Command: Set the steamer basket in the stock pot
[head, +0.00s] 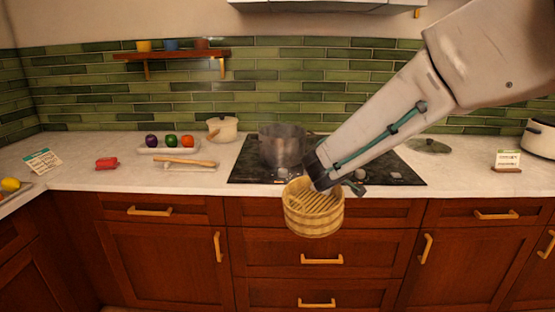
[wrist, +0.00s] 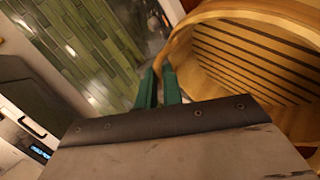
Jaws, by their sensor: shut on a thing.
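The steamer basket (head: 314,212) is a round, light bamboo basket with a slatted floor. My gripper (head: 325,183) is shut on its rim and holds it in the air in front of the counter's front edge. In the wrist view the green fingers (wrist: 159,88) pinch the rim of the basket (wrist: 250,60), whose slats show inside. The stock pot (head: 283,147) is a grey metal pot standing on the black cooktop, behind and a little left of the basket. My arm passes just right of the pot. The pot's inside cannot be seen clearly.
The cooktop (head: 245,170) is set in the pale counter. A rolling pin (head: 187,162), a tray with coloured round items (head: 168,150), a cream pot (head: 222,128) and a red item (head: 106,163) lie left. A lid (head: 428,146) and a sign (head: 507,160) are right. The range hood (head: 320,5) hangs above.

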